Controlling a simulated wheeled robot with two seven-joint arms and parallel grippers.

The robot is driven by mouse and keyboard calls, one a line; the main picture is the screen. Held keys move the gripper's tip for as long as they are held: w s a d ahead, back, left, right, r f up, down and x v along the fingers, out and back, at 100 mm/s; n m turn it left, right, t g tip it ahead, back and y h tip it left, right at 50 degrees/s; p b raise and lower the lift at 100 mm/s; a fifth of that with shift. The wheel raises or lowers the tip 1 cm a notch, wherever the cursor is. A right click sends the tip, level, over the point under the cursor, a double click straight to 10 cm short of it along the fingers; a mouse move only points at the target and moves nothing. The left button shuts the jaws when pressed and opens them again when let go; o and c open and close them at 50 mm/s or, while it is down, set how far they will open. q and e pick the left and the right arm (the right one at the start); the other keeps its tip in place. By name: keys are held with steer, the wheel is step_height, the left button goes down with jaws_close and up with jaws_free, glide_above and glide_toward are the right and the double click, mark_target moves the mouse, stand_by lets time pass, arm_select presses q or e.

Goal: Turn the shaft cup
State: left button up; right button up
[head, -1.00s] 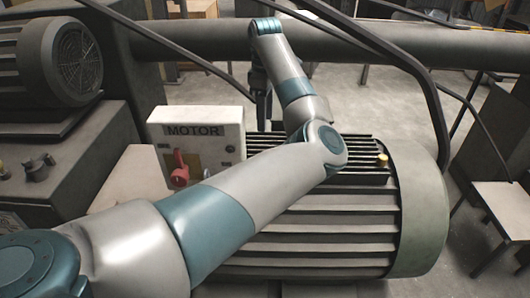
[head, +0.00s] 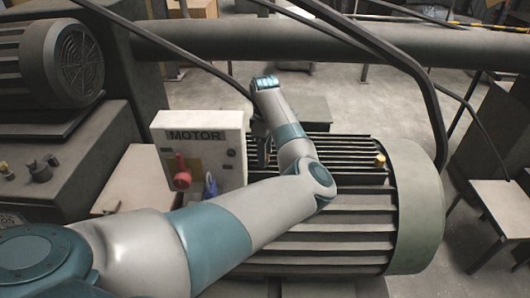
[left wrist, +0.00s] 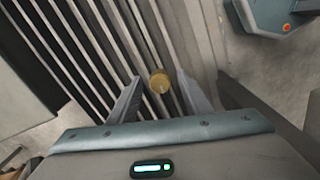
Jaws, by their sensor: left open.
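A small brass cup (head: 380,160) stands on top of the right end of the big ribbed motor (head: 330,225) in the head view. In the left wrist view a round brass cup (left wrist: 160,82) lies between the open finger tips, over dark ribs; I cannot tell whether it is the same cup. My left gripper (head: 264,150) points down at the motor's left end, beside the MOTOR box, partly hidden by its own arm. Its fingers (left wrist: 159,77) are apart and seem to hold nothing. My right gripper is not in view.
A white MOTOR box (head: 200,148) with a red switch (head: 181,175) and a blue item (head: 210,186) stands close left of the gripper. A thick pipe (head: 230,38) crosses behind, and dark cables (head: 400,60) arch over the motor. A stool (head: 500,207) stands at right.

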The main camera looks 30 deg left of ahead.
arm_select(q)
steer(key=c, duration=1)
steer(key=shift+p, duration=0.4)
steer(key=shift+c, duration=0.2)
steer(key=shift+r+m+p, duration=0.15)
steer(key=shift+m+p, duration=0.45)
steer(key=shift+p, duration=0.05)
steer(key=m+p, duration=0.8)
steer(key=p, duration=0.2)
steer(key=shift+s+a+r, duration=0.1)
steer(key=shift+s, duration=0.05)
steer(key=m+p, duration=0.2)
steer(key=shift+m, duration=0.4)
steer(key=shift+f+m+p, duration=0.2)
steer(key=shift+m+p, duration=0.2)
steer(key=shift+p, duration=0.1)
